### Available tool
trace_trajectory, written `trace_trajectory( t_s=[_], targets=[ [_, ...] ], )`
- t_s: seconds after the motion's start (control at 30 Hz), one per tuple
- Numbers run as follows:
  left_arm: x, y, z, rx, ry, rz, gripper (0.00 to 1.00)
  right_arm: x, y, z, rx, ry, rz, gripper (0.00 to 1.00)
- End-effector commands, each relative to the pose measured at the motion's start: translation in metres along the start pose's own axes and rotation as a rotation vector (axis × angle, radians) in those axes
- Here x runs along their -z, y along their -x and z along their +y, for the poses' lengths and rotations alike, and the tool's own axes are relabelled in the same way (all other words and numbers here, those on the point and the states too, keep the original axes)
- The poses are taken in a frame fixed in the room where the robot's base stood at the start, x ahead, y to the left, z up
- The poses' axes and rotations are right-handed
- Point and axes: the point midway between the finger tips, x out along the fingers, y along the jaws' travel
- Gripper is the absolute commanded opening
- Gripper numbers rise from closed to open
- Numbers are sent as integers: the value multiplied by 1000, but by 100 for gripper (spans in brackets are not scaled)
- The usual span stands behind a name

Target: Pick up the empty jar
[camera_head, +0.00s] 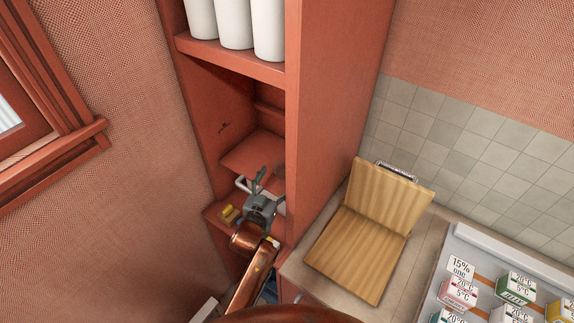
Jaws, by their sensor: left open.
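My left gripper (264,180) is open, at the lower shelves of the tall red-brown cabinet, with its fingers pointing up and into the compartment. A pale, rounded thing (281,206) shows just right of the gripper, partly hidden by it and the cabinet's side panel. It may be the jar, but I cannot tell. A light grey bar or rim (242,184) shows just left of the fingers. I cannot tell whether the gripper touches either. My right gripper is out of view.
White canisters (234,22) stand on the upper shelf (225,54). The cabinet's side panel (325,120) stands close on the right. A hinged wooden board (358,252) sits on the counter (330,206), near labelled boxes (515,288).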

Motion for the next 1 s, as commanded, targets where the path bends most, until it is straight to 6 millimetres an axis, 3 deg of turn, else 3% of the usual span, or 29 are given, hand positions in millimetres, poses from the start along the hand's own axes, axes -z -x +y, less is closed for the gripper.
trace_trajectory(
  t_s=[0.5, 0.83, 1.0],
  targets=[
    [10, -64, 0, 0, -3, 1, 71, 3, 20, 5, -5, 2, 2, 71],
    [8, -70, 0, 0, -4, 1, 71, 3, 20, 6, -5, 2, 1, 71],
    [8, -70, 0, 0, -4, 1, 60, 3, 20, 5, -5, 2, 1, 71]
  ],
)
